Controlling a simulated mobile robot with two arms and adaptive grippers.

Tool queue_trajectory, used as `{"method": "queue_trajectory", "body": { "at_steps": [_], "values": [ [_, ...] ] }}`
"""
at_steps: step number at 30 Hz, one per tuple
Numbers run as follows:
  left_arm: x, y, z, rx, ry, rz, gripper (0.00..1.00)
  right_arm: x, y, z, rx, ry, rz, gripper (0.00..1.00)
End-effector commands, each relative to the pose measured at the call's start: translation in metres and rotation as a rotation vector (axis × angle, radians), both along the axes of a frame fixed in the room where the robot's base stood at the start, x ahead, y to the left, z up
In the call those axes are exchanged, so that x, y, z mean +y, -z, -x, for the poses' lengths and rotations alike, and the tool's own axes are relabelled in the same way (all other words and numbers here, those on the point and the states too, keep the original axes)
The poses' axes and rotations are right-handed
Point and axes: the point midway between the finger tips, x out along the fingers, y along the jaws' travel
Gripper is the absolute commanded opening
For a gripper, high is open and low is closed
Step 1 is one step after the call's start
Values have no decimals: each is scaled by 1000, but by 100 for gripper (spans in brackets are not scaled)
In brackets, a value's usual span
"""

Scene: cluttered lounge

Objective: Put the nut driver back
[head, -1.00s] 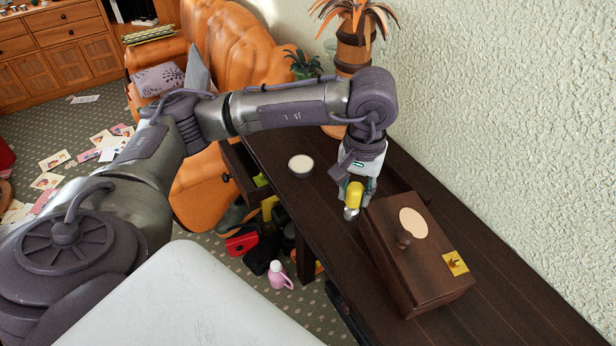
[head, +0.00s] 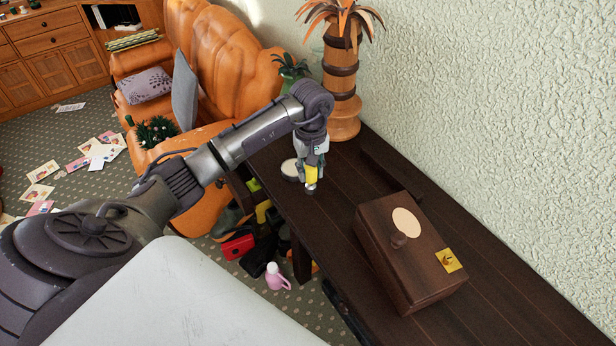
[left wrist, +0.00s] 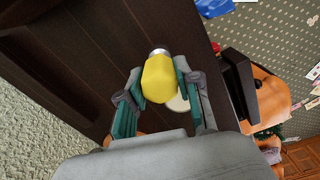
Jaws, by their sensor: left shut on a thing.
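The nut driver (left wrist: 160,78) shows a yellow handle and a silver metal end in the left wrist view. My left gripper (head: 311,172) is shut on it, with a teal-lined finger on each side of the yellow handle. In the head view the nut driver (head: 311,176) hangs over the dark wooden table (head: 330,235), metal end downward. A dark wooden box (head: 425,268) with a knob and a pale oval on its lid stands on the table, to the right of and nearer than the gripper. The box's lid looks shut. My right gripper is not in view.
A round white-topped object (head: 290,169) sits just left of the gripper. A brown ringed planter (head: 343,95) stands at the table's far end by the wall. An open drawer (head: 244,188) juts from the table's left side. The table between gripper and box is clear.

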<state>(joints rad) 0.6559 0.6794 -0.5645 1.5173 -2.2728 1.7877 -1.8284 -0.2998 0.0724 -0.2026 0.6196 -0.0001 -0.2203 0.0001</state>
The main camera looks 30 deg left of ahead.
Motion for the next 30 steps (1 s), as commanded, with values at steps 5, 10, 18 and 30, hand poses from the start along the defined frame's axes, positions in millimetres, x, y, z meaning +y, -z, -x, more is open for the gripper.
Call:
{"method": "queue_trajectory", "body": {
  "at_steps": [5, 10, 18, 30],
  "values": [
    [6, 11, 3, 2, 0, 1, 0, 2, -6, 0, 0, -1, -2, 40],
    [6, 35, 3, 3, -1, 2, 0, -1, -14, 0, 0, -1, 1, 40],
    [6, 44, 2, -2, 1, -1, 0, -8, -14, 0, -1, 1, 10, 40],
    [6, 47, 2, -1, 1, -2, 59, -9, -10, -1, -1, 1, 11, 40]
  ]
}}
